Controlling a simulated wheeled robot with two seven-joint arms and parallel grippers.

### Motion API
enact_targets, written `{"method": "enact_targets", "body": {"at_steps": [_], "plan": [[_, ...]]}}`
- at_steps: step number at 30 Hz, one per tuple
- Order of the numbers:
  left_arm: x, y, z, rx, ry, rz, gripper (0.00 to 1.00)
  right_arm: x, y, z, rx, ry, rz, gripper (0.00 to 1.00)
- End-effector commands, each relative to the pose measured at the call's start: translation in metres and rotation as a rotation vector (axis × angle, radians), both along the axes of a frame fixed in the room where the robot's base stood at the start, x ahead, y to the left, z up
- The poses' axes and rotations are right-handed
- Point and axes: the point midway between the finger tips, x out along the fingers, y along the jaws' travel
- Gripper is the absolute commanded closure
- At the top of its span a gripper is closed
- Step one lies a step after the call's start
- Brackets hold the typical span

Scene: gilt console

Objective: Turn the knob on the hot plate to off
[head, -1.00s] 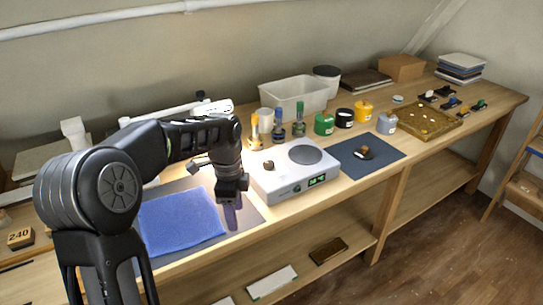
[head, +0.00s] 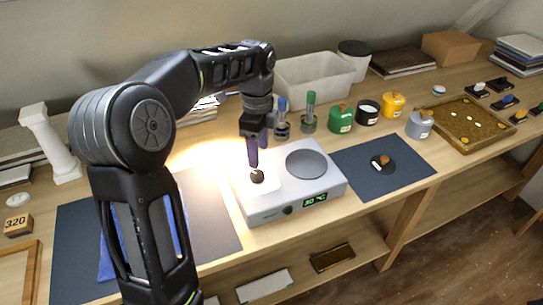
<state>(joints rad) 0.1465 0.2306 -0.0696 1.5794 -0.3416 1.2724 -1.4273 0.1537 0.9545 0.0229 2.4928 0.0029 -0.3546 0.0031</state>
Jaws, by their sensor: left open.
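The hot plate (head: 328,185) is a white box with a round grey heating disc (head: 306,163) on its top right. A dark round knob (head: 257,177) sits on its top left. A smaller dark knob (head: 287,210) is on the front face, left of a lit green display (head: 315,199) that seems to read 30 °C. My left gripper (head: 253,165) points down with its fingertips just above the top-left knob. It is open and holds nothing; whether the fingers touch the knob cannot be told. My right gripper is out of view.
Several bottles and jars, including a green jar (head: 340,119), stand behind the hot plate, near a white bin (head: 315,80). A dark mat (head: 390,165) with small items lies right. A blue cloth (head: 180,220) is mostly hidden behind my arm.

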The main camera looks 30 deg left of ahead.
Motion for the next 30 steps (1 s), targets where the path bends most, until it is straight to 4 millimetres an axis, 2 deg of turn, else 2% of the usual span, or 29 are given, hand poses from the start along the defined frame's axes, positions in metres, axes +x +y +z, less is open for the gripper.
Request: {"method": "enact_targets", "body": {"at_steps": [9,13,17,24,30], "plan": [[0.000,0.000,0.000,0.000,0.000,0.000,0.43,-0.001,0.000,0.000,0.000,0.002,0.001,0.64],[0.000,0.000,-0.007,0.000,0.001,0.000,0.43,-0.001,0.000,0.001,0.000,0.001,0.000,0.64],[-0.001,0.000,-0.021,0.000,0.003,0.001,0.43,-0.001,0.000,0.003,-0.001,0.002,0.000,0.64],[-0.001,0.000,-0.058,-0.001,0.004,0.000,0.43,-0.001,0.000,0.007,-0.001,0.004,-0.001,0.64],[-0.001,0.000,-0.076,0.000,0.001,0.001,0.43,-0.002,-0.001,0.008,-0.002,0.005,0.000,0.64]]}}
